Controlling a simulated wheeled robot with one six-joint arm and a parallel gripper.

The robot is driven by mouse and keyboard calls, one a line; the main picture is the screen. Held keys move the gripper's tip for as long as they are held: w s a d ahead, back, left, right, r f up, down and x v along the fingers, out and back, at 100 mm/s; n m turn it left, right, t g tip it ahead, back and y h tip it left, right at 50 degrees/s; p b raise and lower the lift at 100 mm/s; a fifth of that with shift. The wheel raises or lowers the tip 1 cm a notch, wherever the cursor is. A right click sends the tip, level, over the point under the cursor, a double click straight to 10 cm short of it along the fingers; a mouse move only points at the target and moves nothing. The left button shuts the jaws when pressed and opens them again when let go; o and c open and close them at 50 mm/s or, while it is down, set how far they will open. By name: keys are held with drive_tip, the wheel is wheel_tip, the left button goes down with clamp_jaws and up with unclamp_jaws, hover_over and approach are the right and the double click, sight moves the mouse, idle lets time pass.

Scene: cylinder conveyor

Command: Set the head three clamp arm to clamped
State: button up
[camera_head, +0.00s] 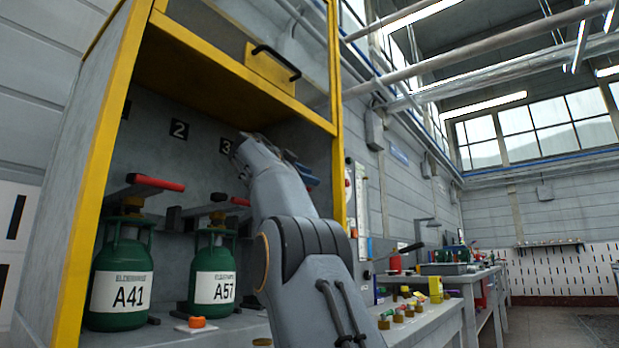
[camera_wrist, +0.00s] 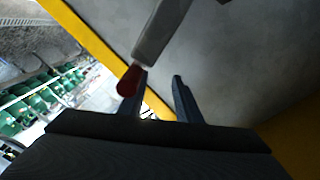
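A grey lever with a dark red grip (camera_wrist: 130,80) shows in the wrist view, and it looks like the head three clamp arm. My gripper (camera_wrist: 161,76) is open, with the red grip at its left finger; I cannot tell whether they touch. Nothing shows clasped between the fingers. In the head view my arm reaches into the yellow-framed cabinet beside the number 3 plate (camera_head: 226,146). My arm hides most of head three there, including its clamp arm and any cylinder.
Green cylinders A41 (camera_head: 118,287) and A57 (camera_head: 213,275) stand at the left, under red-handled levers (camera_head: 155,182). An orange-topped piece (camera_head: 197,323) lies before them. The cabinet's yellow right post (camera_head: 336,120) and raised front panel (camera_head: 268,70) are close to my arm.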

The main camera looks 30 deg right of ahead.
drive_tip(key=shift+r+p, duration=2.05)
drive_tip(key=shift+c, duration=0.4)
